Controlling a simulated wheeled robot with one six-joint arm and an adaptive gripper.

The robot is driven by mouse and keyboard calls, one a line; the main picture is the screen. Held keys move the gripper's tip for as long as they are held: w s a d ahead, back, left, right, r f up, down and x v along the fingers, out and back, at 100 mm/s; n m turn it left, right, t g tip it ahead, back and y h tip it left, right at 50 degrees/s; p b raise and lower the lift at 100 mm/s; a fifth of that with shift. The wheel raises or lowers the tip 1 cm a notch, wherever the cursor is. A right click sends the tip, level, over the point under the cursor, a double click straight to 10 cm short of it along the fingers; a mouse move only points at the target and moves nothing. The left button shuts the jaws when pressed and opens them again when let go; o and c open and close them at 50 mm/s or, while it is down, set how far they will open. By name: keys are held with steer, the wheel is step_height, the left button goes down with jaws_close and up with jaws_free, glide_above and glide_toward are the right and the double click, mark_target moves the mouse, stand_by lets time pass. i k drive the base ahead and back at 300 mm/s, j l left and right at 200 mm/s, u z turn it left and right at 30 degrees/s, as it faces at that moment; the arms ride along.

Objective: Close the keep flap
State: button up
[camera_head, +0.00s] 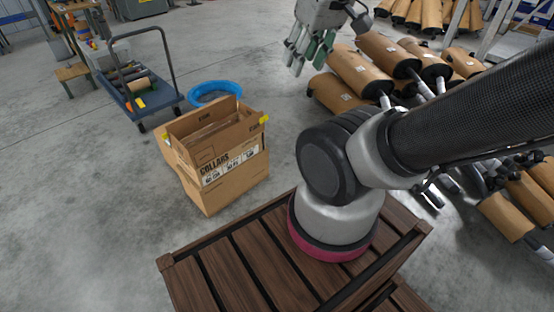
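A brown cardboard box (222,160) marked "COLLARS" stands on the floor left of centre. Its top flaps (205,118) stand up rather than lying flat, and a yellow tab (264,119) shows on the right one. Another yellow patch shows at its left edge. Which flap is the keep flap I cannot tell. The inside of the box is mostly hidden. My gripper (308,62) hangs at the top centre, up and to the right of the box and apart from it. Its fingers look spread, with nothing visible between them.
A slatted dark wooden crate (226,279) lies in front, below my arm. Brown-wrapped mufflers (362,72) lie in several rows at the right. A blue ring-shaped tub (215,93) and a loaded trolley (146,101) stand behind the box. Floor left of the box is clear.

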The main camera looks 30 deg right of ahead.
mark_target(179, 148)
steer(key=k+l+z, duration=0.15)
steer(key=k+l, duration=0.2)
steer(key=i+j+z, duration=0.15)
steer(key=i+j, duration=0.15)
steer(key=i+j+z, duration=0.1)
steer(key=i+j, duration=0.15)
steer(key=j, duration=0.3)
steer(key=i+j+z, duration=0.15)
steer(key=j, duration=0.35)
steer(key=i+j+z, duration=0.1)
steer(key=i+j, duration=0.2)
steer(key=j, duration=0.2)
steer(key=i+j+z, duration=0.15)
steer(key=j, duration=0.35)
steer(key=i+j+z, duration=0.1)
steer(key=j, duration=0.4)
steer(key=i+j+z, duration=0.15)
steer(key=j, duration=0.45)
steer(key=i+j+z, duration=0.1)
steer(key=i+j, duration=0.15)
steer(key=j, duration=0.3)
